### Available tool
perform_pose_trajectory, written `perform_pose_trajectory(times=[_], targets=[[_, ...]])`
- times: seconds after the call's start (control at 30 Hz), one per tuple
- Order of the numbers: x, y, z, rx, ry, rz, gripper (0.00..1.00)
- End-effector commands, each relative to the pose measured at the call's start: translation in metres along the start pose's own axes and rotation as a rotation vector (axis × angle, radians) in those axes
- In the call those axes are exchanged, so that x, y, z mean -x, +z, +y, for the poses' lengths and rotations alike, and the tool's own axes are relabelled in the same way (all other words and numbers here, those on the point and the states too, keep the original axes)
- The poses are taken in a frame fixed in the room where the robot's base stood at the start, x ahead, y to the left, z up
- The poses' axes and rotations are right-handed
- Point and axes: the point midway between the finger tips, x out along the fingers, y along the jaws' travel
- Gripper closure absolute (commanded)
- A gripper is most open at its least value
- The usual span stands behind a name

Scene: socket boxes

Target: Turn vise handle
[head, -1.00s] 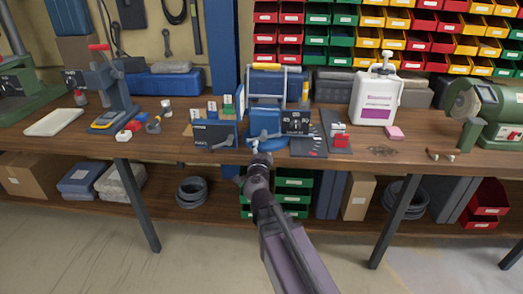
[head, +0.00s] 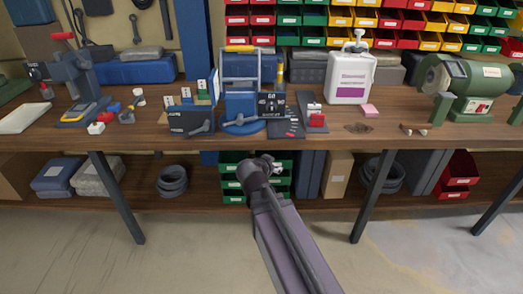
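A blue vise (head: 241,108) with a rounded base stands near the front edge of the workbench, just left of the picture's middle. I cannot clearly pick out its handle; a dark dial panel with white numbers (head: 272,104) stands close at its right and covers part of that side. My gripper (head: 270,164) is in front of the bench, below and slightly right of the vise in the picture, apart from it. It appears dark and small, seen from behind, and its fingers are too unclear to tell open from shut. I see nothing held in it.
A dark blue box with a lever (head: 191,121) stands left of the vise. A small red-topped block (head: 317,121), a white jug (head: 349,80) and a green grinder (head: 470,92) stand to the right. Green drawers (head: 232,180) sit under the bench (head: 400,142).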

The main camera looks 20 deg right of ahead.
Motion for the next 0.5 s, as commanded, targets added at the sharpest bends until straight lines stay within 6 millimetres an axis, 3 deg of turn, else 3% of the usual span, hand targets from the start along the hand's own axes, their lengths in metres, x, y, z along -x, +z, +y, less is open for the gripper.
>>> perform_pose_trajectory(times=[0.27, 0.5], targets=[[0.004, 0.05, 0.037, 0.274, 0.084, -0.324, 0.28], [0.025, 0.093, 0.057, 0.528, 0.014, -0.638, 0.28]])
